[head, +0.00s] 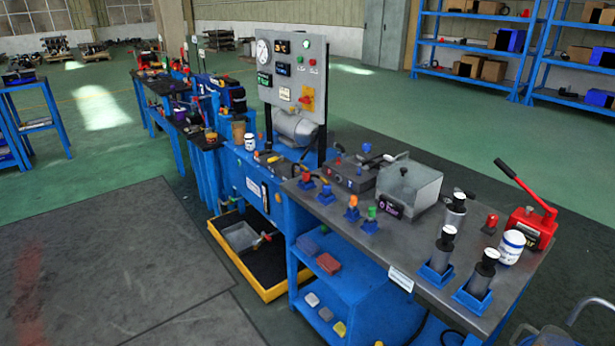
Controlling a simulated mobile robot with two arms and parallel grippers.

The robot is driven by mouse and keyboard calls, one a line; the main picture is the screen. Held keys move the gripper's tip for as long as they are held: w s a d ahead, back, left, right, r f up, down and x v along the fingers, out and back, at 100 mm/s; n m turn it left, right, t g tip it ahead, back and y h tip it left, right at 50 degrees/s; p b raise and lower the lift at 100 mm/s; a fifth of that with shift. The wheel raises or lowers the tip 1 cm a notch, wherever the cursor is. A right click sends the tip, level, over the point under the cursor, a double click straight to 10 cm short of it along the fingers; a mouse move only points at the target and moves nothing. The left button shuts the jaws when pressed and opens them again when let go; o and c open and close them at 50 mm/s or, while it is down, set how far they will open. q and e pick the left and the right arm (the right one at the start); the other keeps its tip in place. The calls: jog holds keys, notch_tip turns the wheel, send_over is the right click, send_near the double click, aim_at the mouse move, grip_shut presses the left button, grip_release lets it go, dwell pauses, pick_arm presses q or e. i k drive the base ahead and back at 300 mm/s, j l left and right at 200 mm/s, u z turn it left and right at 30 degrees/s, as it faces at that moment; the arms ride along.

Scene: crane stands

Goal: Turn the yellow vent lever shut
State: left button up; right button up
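I cannot clearly pick out the yellow vent lever from this distance. The panel (292,75) on the blue bench carries a gauge, small displays, buttons and a red-and-yellow switch (307,98); I cannot tell whether this is the lever. A grey cylindrical tank (296,127) sits at the foot of the panel. Several small coloured knobs and fittings stand on the bench near it, among them an orange-topped one (353,201) and a green-topped one (371,213). Neither of my grippers shows in the head view.
A yellow-rimmed tray (235,262) lies low beside the bench. Floor to the left is clear.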

aim_at(275, 159)
jog(key=i, duration=0.45)
jog(key=i+l+u, duration=0.15)
jog(key=i, duration=0.3)
jog(key=i+j+z, duration=0.25)
jog(key=z, duration=0.2)
jog(key=i+j+z, duration=0.2)
jog(key=z, duration=0.2)
jog(key=j, duration=0.1)
